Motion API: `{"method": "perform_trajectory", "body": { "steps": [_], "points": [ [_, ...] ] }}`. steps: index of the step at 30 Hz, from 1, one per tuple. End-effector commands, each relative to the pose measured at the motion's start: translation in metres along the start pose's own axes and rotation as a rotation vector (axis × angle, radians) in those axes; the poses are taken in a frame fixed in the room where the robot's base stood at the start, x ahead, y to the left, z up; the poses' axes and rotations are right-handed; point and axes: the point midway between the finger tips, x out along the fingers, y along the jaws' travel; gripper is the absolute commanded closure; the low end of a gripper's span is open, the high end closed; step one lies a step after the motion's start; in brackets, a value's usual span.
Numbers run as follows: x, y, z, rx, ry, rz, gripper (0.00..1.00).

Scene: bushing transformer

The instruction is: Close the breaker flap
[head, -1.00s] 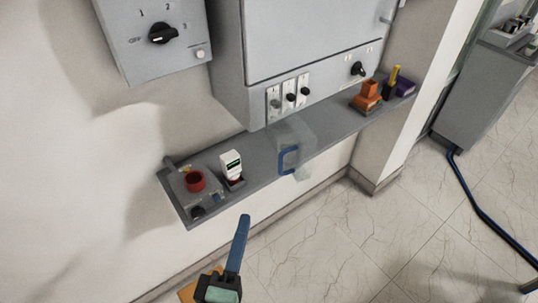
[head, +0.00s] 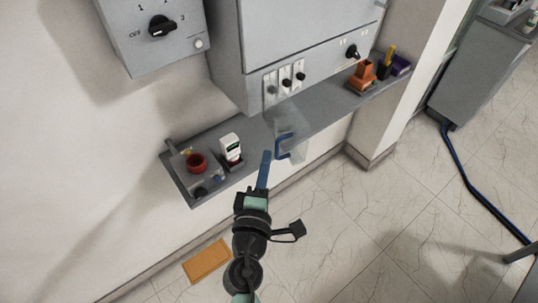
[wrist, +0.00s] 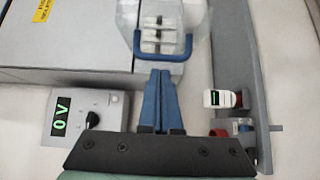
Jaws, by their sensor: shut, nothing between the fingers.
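The breaker flap (head: 291,124) is clear plastic with a blue U-shaped handle (head: 284,153). In the head view it sticks out and down from below the row of breakers (head: 285,80), leaving them uncovered. In the wrist view the flap (wrist: 190,18) is at the top, with the breakers showing through it and the blue handle (wrist: 163,57) along its near edge. My gripper (head: 266,154) has blue fingers, shut and empty, just left of the handle in the head view. In the wrist view my fingertips (wrist: 160,73) are just below the handle; I cannot tell whether they touch it.
A grey shelf (head: 240,126) runs under the cabinet. It carries a red ring part (head: 197,162), a white meter (head: 230,146), an orange part (head: 362,75) and a purple part (head: 401,65). A selector box (head: 178,51) hangs at left. An orange board (head: 206,262) lies on the floor.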

Motion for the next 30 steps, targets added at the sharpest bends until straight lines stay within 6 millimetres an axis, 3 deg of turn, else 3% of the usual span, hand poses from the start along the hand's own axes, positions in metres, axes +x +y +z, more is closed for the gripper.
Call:
{"method": "perform_trajectory", "body": {
  "steps": [30],
  "points": [
    [0.011,0.0,0.022,-0.001,0.0,-0.001,1.0]
  ]
}}
